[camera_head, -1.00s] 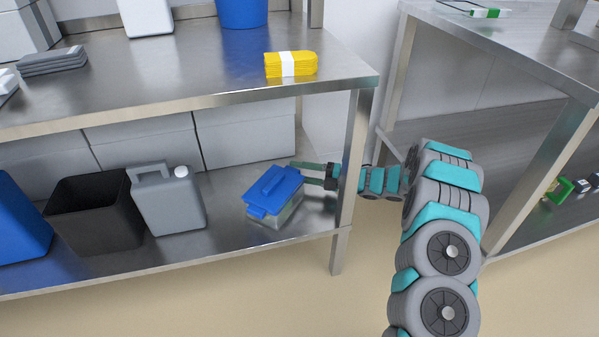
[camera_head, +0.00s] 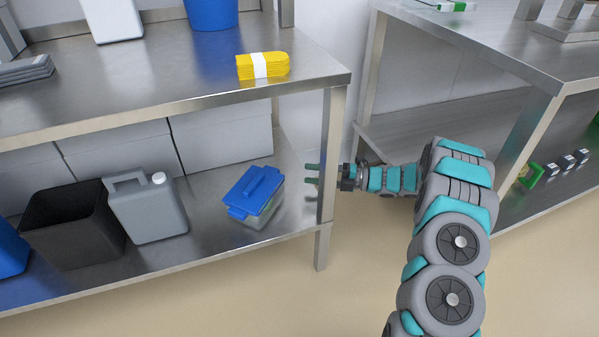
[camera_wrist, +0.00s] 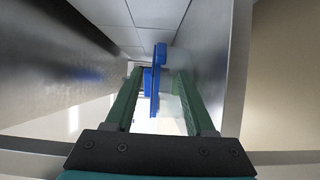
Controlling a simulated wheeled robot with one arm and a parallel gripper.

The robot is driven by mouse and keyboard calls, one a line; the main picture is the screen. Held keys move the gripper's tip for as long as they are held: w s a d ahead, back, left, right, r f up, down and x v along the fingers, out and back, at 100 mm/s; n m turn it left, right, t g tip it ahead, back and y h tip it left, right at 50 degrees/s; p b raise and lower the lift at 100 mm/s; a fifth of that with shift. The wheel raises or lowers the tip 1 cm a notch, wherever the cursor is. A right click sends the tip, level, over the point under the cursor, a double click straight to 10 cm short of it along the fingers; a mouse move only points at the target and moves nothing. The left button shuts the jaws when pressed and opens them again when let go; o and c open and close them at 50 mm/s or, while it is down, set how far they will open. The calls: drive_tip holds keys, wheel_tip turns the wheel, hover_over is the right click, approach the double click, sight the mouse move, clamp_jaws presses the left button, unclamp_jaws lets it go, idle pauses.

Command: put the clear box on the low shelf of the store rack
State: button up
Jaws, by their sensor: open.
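The clear box (camera_head: 262,213) with a blue lid (camera_head: 255,187) and a raised handle stands on the low shelf (camera_head: 205,208) of the store rack, near its right end. My gripper (camera_head: 311,182) is open and empty to the right of the box, beside the rack's front right leg, with a gap between the fingertips and the box. In the wrist view the box (camera_wrist: 173,90) shows ahead, between and beyond the two green fingers (camera_wrist: 160,95). The leg hides part of my gripper in the head view.
A grey jerrycan (camera_head: 147,210) and a black bin (camera_head: 70,225) stand left of the box. The rack's front right leg (camera_head: 331,150) is close to my gripper. The upper shelf (camera_head: 190,75) overhangs the low one. Another steel bench (camera_head: 470,45) stands at right.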

drive_tip(key=shift+s+d, duration=0.15)
drive_tip(key=shift+d, duration=0.45)
drive_tip(key=w+d+r+m+t+h, duration=0.6)
drive_tip(key=w+r+m+t+h, duration=0.3)
drive_tip(key=w+r, duration=0.35)
drive_tip(key=s+d+r+m+g+h, duration=0.2)
drive_tip(key=s+d+r+m+h, duration=0.3)
drive_tip(key=s+d+m+h, duration=0.6)
drive_tip(key=s+a+f+m+g, duration=0.1)
drive_tip(key=s+m+g, duration=0.25)
drive_tip(key=s, duration=0.75)
drive_tip(key=s+a+f+m+g, duration=0.1)
drive_tip(key=s+a+m+g, duration=0.3)
drive_tip(key=s, duration=0.7)
drive_tip(key=s+a+f+m+g+y, duration=0.1)
drive_tip(key=s+a+m+g, duration=0.1)
drive_tip(key=s, duration=1.1)
drive_tip(key=s+a+f+m+g+y, duration=0.1)
drive_tip(key=s+a+m+g, duration=0.2)
drive_tip(key=s, duration=1.1)
drive_tip(key=a+m, duration=0.1)
drive_tip(key=a, duration=0.1)
drive_tip(key=shift+a, duration=0.4)
